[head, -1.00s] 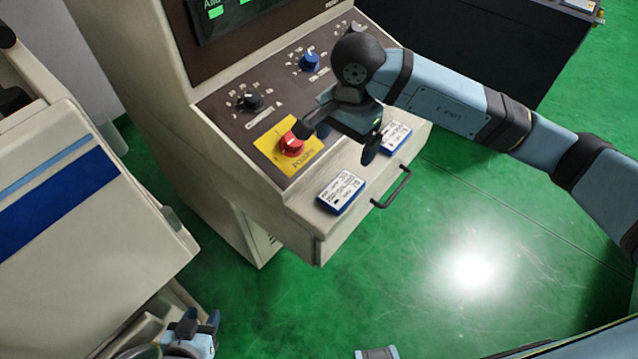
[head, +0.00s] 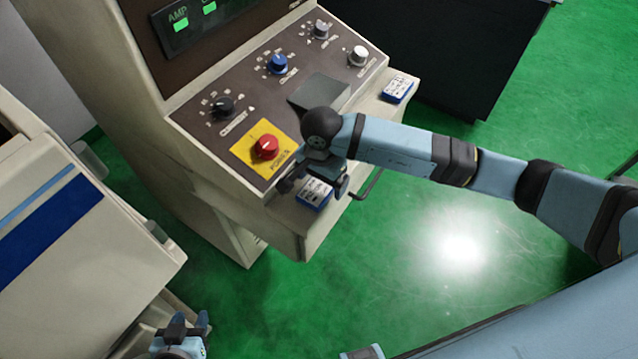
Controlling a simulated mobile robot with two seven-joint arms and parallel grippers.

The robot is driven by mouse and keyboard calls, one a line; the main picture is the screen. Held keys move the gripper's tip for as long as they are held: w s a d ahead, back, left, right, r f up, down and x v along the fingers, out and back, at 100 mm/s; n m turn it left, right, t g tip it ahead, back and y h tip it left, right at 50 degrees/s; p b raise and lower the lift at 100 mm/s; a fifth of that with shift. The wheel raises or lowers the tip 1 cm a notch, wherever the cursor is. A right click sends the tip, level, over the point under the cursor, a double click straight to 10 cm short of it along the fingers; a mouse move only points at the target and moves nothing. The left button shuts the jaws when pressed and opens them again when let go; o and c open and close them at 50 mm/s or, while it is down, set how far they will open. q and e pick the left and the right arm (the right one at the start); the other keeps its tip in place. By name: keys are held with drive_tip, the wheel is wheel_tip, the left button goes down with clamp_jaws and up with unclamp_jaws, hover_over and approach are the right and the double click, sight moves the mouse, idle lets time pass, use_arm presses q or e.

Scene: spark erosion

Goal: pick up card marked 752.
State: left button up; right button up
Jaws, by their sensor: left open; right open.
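Two white cards with blue edges lie on the ledge below the control panel. The near card (head: 312,194) is at the front end of the ledge, partly hidden by my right gripper. The far card (head: 397,88) is at the other end, clear of both grippers. The print on both is too small to read, so I cannot tell which is marked 752. My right gripper (head: 314,186) is open, its fingers pointing down on either side of the near card; contact is not clear. My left gripper (head: 189,325) is open and empty at the lower left edge.
The sloped panel (head: 215,135) carries a red knob (head: 265,148) on a yellow plate close to my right gripper, and black, blue and grey knobs. A beige cabinet (head: 130,270) stands at left. Green floor is open at right.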

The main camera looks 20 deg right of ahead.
drive_tip(key=shift+f, duration=0.6)
drive_tip(key=c, duration=1)
drive_tip(key=shift+c, duration=0.2)
drive_tip(key=shift+r, duration=0.15)
